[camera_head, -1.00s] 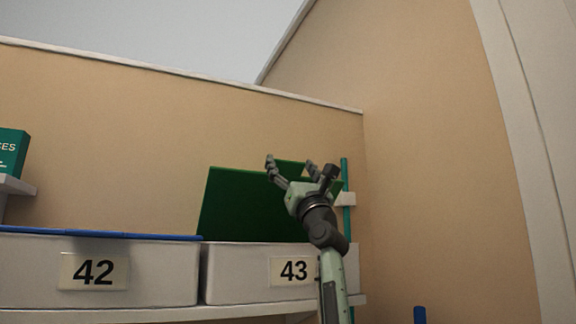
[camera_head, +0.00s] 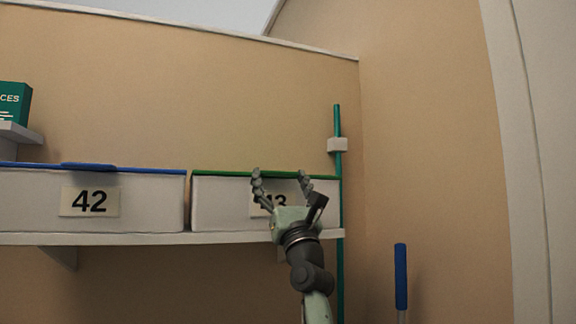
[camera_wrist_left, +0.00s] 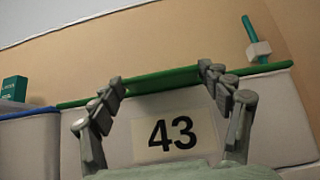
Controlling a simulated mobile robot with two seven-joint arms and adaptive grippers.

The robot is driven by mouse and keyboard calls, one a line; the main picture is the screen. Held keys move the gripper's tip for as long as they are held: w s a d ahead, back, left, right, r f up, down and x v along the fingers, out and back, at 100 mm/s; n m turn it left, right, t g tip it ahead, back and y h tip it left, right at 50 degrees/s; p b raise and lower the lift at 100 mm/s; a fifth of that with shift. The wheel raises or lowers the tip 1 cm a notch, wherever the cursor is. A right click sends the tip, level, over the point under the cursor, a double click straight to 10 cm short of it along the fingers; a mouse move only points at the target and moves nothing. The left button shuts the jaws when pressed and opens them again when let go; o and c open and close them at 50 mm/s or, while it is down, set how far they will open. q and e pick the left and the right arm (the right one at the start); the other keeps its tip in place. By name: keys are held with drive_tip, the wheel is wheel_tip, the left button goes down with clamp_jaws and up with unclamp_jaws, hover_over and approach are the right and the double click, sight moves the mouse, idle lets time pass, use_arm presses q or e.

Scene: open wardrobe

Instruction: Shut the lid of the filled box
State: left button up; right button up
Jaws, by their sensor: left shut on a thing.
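The white box labelled 43 (camera_head: 215,205) stands on the wall shelf at the right. Its green lid (camera_head: 215,173) now lies flat along the box's top rim. My left gripper (camera_head: 281,173) is in front of the box, with its fingertips up at the lid's front edge. In the left wrist view, the gripper (camera_wrist_left: 160,78) has its fingers spread wide, with a raised part of the green lid (camera_wrist_left: 75,103) between the tips. The label 43 shows between the fingers. The box's contents are hidden. My right gripper is not in view.
A white box labelled 42 (camera_head: 145,205) with a blue lid (camera_head: 35,165) stands close on the left. A teal pole (camera_head: 338,125) in a white wall clip stands just right of box 43. A blue-handled pole (camera_head: 401,275) is at the lower right.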

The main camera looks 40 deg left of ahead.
use_arm(q)
drive_tip(key=shift+w+a+f, duration=0.15)
drive_tip(key=shift+a+f, duration=0.15)
drive_tip(key=shift+f, duration=0.4)
drive_tip(key=o, duration=1.4)
drive_tip(key=shift+f, duration=0.1)
drive_tip(key=shift+c, duration=0.2)
drive_tip(key=shift+o, duration=1.2)
drive_tip(key=shift+w+a+f, duration=0.1)
drive_tip(key=shift+a, duration=0.05)
drive_tip(key=shift+o, duration=0.5)
drive_tip(key=shift+r, duration=0.2)
drive_tip(key=shift+d+r, duration=0.1)
drive_tip(key=shift+d, duration=0.1)
drive_tip(key=shift+s+d, duration=0.1)
drive_tip(key=shift+s, duration=0.1)
drive_tip(key=v, duration=1.2)
